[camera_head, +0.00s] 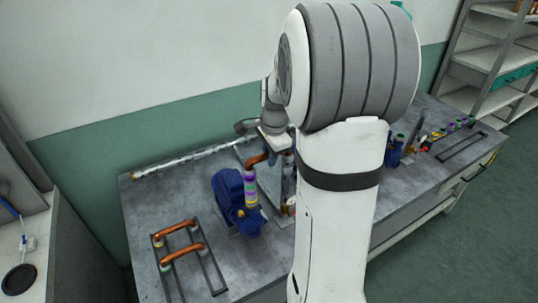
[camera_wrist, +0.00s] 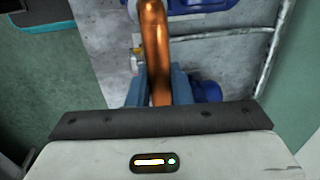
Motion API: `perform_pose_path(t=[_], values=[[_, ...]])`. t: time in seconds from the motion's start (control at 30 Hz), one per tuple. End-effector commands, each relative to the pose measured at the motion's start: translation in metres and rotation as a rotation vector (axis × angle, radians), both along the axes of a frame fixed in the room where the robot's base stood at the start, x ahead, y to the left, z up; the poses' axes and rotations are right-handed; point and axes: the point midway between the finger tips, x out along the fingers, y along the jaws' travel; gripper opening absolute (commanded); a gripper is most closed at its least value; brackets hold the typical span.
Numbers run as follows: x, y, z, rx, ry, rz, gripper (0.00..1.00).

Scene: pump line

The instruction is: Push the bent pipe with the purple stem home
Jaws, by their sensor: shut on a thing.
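The bent copper pipe (camera_wrist: 155,45) runs up through the middle of the wrist view, between the blue-grey fingers of my gripper (camera_wrist: 159,88), which is shut on it. In the head view, a short copper part of the pipe (camera_head: 257,159) shows left of my wrist, just above a stem (camera_head: 250,188) with purple and green bands. The stem rises beside a blue pump (camera_head: 229,192) on the bench. My arm hides the pipe's other end, and I cannot tell how far it is seated.
Two copper pipes (camera_head: 181,253) lie on a dark rack on the grey bench (camera_head: 145,205) at front left. More blue pump parts (camera_head: 394,152) stand right of my arm. A silver tube (camera_head: 185,159) lies along the back edge. Bare bench lies left of the pump.

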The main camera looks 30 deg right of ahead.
Motion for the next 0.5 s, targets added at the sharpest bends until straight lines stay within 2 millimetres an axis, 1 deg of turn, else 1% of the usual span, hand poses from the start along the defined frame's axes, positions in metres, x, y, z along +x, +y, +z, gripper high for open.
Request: perform_pose_path(t=[0.5], values=[[-0.0003,-0.0005,-0.0064,0.000,0.000,-0.001,0.00]])
